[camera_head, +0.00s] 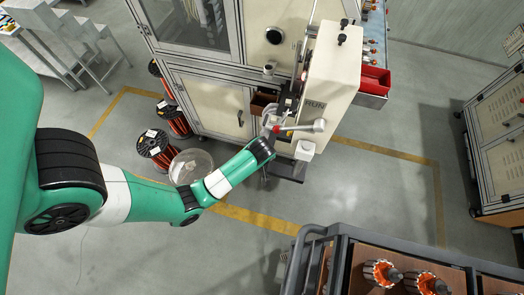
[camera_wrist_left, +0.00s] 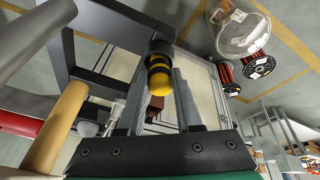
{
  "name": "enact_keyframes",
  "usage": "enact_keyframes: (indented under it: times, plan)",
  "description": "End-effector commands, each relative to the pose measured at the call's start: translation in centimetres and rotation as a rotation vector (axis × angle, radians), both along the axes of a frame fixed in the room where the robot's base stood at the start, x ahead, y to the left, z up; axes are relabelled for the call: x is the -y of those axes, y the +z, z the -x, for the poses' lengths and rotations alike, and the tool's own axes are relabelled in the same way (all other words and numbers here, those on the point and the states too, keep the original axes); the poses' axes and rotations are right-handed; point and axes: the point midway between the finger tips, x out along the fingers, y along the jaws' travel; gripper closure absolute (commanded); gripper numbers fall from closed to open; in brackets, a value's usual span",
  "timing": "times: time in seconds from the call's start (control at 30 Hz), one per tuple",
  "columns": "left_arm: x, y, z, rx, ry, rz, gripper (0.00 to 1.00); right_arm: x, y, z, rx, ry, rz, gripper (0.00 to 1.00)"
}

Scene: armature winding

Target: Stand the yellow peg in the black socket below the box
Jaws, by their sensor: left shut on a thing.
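In the left wrist view the yellow peg (camera_wrist_left: 159,80) has a rounded yellow end facing the camera. My left gripper (camera_wrist_left: 160,85) is shut on it, with one finger on each side. A black round part (camera_wrist_left: 158,50) surrounds the peg's far end; I cannot tell whether it is the socket or how deep the peg sits in it. In the head view my left gripper (camera_head: 279,128) is at the front of the machine, below the cream box (camera_head: 326,82) marked RUN. The peg is not clear there. My right gripper is not in view.
Close beside the left gripper are a tan cylinder (camera_wrist_left: 60,122) and a dark grey cylinder (camera_wrist_left: 38,32). Wire spools (camera_head: 152,143) and a clear bin (camera_head: 190,165) stand on the floor. A cart with armatures (camera_head: 380,272) is at the lower right. Open floor lies between.

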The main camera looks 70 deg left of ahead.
Motion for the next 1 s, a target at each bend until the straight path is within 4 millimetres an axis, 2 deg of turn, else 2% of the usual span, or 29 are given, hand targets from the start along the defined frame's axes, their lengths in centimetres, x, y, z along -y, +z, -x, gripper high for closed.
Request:
enact_keyframes:
  times: [0.07,0.1,0.3,0.57,0.67,0.77,1.0]
  plan:
    - [0.0,0.0,0.0,0.000,0.000,0.000,1.00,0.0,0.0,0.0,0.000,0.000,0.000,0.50]
    - [0.0,0.0,0.0,0.000,0.000,0.000,0.65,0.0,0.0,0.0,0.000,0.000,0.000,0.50]
    - [0.0,0.0,0.0,0.000,0.000,0.000,0.31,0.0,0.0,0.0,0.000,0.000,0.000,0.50]
    - [0.0,0.1,0.0,0.000,0.000,0.000,0.31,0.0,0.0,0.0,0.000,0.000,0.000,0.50]
    - [0.2,0.7,0.0,0.000,-0.001,0.000,0.31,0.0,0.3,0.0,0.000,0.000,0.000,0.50]
    - [0.7,2.2,0.2,0.002,-0.002,0.000,0.31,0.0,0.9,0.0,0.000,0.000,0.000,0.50]
    - [2.5,7.7,0.8,0.005,-0.002,-0.002,0.31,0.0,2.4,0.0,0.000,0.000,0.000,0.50]
